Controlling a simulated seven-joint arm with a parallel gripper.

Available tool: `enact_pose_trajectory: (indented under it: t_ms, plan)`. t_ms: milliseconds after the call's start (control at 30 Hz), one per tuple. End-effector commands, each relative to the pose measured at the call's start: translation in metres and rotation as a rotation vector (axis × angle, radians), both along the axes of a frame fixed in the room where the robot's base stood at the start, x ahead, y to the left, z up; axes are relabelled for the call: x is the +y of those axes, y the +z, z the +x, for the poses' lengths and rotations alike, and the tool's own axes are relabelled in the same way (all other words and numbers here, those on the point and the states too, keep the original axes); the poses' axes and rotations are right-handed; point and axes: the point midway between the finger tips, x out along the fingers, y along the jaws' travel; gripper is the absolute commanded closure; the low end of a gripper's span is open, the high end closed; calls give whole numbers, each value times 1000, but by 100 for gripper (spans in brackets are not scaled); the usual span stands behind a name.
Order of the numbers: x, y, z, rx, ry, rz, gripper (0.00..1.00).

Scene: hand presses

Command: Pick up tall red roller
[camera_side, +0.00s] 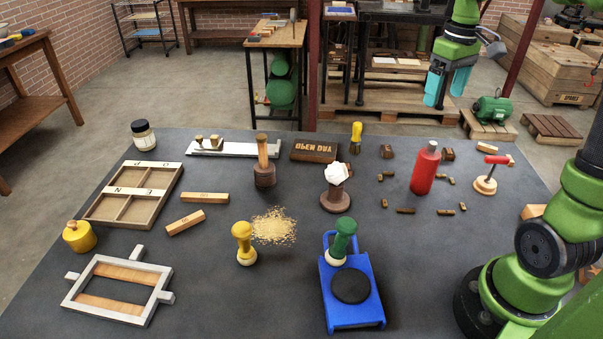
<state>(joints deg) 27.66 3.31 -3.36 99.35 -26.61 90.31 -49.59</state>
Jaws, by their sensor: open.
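Several small wooden type blocks (405,211) lie around the red cylinder. A blue press (352,312) with a green-handled stamp (342,238), a white-topped stamp (336,172) and a yellow stamp (243,240) stand to the left. The front right of the table has clear patches.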

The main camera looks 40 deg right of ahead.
Motion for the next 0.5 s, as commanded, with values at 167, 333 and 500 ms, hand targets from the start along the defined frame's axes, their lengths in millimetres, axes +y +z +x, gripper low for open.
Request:
enact_pose_trajectory:
  t_ms: [167,333,500]
  plan:
    - [4,6,-5,28,106,14,13]
    - [5,-17,-5,30,120,17,13]
    - [5,-56,-5,29,120,18,13]
